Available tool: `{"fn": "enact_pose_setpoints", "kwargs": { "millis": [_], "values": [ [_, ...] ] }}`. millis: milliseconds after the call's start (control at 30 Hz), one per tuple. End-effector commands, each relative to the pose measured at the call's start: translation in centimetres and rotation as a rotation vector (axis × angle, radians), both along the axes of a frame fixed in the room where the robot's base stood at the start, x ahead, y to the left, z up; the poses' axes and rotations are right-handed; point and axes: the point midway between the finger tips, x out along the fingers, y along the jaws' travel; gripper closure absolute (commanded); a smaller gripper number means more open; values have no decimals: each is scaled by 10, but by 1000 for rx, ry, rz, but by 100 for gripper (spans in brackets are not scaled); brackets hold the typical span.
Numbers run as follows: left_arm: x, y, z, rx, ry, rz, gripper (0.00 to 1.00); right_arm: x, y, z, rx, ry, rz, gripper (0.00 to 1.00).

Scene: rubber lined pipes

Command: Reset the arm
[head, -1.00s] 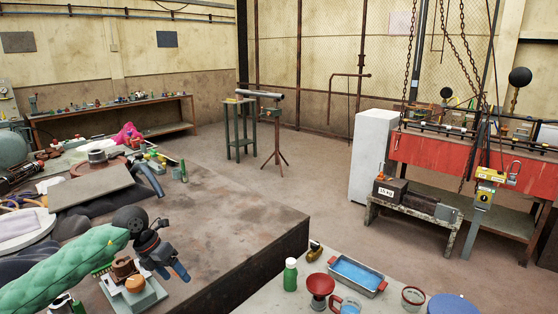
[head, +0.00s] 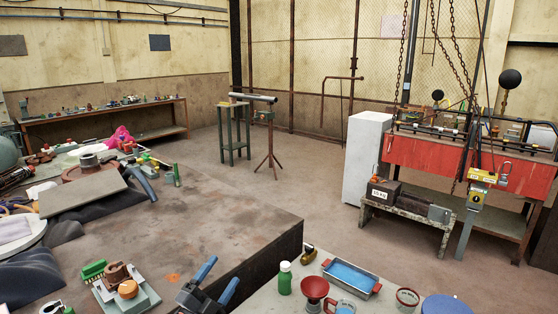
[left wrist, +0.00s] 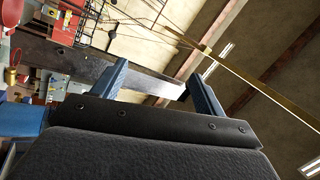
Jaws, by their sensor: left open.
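My left gripper (head: 216,284) is at the bottom of the head view, in front of the near edge of the dark workbench. Its two blue fingers point up and stand apart, with nothing between them. In the left wrist view the same gripper (left wrist: 155,82) has its blue fingers spread, with the ceiling and walls behind. My right gripper is not in view.
A brown workbench (head: 215,218) holds a grey-green block with an orange knob (head: 128,289) and a green brush (head: 93,270). At the right, a table carries a green bottle (head: 285,278), a red funnel (head: 314,288) and a blue tray (head: 351,275). The bench middle is clear.

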Motion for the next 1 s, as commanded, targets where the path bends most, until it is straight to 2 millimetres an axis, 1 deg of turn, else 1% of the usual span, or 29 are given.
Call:
{"fn": "enact_pose_setpoints", "kwargs": {
  "millis": [33, 67, 167, 267, 333, 467, 500, 567, 600, 700, 800, 1000],
  "values": [
    [-4, 9, -12, -69, 71, 59, 28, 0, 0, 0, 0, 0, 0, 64],
    [-6, 16, -18, -108, 114, 98, 28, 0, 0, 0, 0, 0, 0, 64],
    [-16, 38, -47, -223, 267, 219, 28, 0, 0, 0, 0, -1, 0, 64],
    [-33, 57, -81, -325, 436, 334, 28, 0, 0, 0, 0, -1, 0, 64],
    [-49, 68, -108, -387, 562, 413, 28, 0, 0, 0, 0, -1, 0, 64],
    [-90, 83, -160, -483, 810, 543, 28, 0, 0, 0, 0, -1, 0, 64],
    [-105, 86, -175, -507, 890, 580, 28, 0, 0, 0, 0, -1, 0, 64],
    [-131, 88, -197, -538, 1011, 631, 28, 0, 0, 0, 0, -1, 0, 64],
    [-147, 89, -210, -553, 1085, 660, 28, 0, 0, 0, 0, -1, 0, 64],
    [-183, 88, -233, -580, 1239, 714, 28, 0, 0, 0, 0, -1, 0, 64],
    [-212, 86, -249, -593, 1359, 749, 28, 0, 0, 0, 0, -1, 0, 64],
    [-259, 80, -268, -604, 1542, 794, 28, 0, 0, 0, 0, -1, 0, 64]
  ]
}}
